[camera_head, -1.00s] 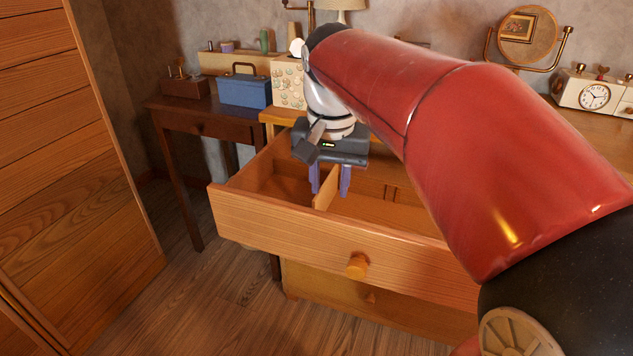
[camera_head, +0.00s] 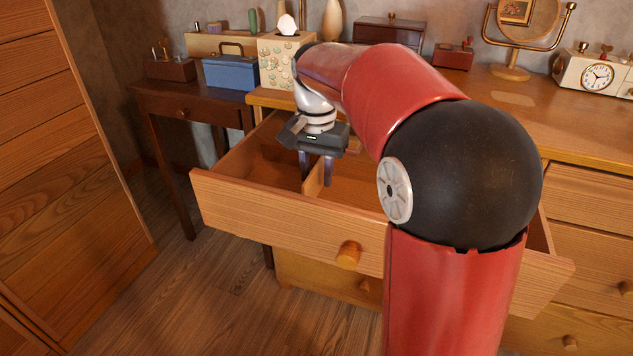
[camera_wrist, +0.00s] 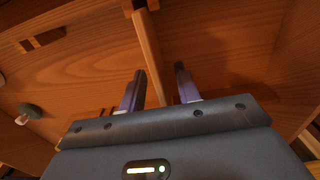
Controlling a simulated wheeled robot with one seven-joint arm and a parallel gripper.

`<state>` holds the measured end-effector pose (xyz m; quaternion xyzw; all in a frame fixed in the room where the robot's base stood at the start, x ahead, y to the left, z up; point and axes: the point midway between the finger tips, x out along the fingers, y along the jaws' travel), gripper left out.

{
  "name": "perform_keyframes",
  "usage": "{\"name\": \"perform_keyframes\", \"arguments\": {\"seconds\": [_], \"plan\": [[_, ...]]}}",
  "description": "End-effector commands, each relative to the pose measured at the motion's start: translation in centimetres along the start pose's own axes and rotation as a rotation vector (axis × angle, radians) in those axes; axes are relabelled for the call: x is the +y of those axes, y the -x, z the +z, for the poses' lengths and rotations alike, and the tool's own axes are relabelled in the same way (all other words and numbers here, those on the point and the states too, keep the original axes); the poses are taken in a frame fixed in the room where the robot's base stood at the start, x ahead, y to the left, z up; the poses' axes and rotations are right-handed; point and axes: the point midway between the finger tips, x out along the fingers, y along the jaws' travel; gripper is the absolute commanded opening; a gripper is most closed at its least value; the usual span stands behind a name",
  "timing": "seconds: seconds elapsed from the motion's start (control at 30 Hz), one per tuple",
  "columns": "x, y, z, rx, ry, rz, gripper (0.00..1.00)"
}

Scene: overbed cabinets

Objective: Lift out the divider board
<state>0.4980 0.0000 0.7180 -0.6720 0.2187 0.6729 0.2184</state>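The divider board (camera_head: 315,178) is a thin wooden panel standing upright across the inside of the open drawer (camera_head: 285,220). In the wrist view the board (camera_wrist: 151,60) runs as a narrow strip from the top edge down between my fingers. My gripper (camera_head: 316,172) points down into the drawer and straddles the board. It also shows in the wrist view (camera_wrist: 160,80), with one purple-grey finger on each side and visible gaps to the board. The fingers are open. The board's lower edge is hidden.
A tissue box (camera_head: 287,62) and a blue toolbox (camera_head: 231,70) stand behind on the left. A vase (camera_head: 332,20), a dark box (camera_head: 388,32), a mirror (camera_head: 523,30) and a clock (camera_head: 598,77) stand on the dresser top.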

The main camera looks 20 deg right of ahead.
Motion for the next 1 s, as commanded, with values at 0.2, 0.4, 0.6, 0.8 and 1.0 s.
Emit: {"name": "perform_keyframes", "arguments": {"seconds": [0.2, 0.4, 0.6, 0.8, 1.0], "plan": [[0.00, -0.65, 0.00, 0.001, 0.000, -0.001, 0.33], [0.00, -0.62, 0.00, 0.001, 0.000, -0.001, 0.18], [0.00, -0.61, 0.00, 0.001, 0.000, -0.001, 0.00], [0.00, -0.59, 0.00, 0.001, 0.000, -0.001, 0.00], [-0.02, -0.11, -0.02, 0.002, 0.000, -0.001, 0.00]]}}
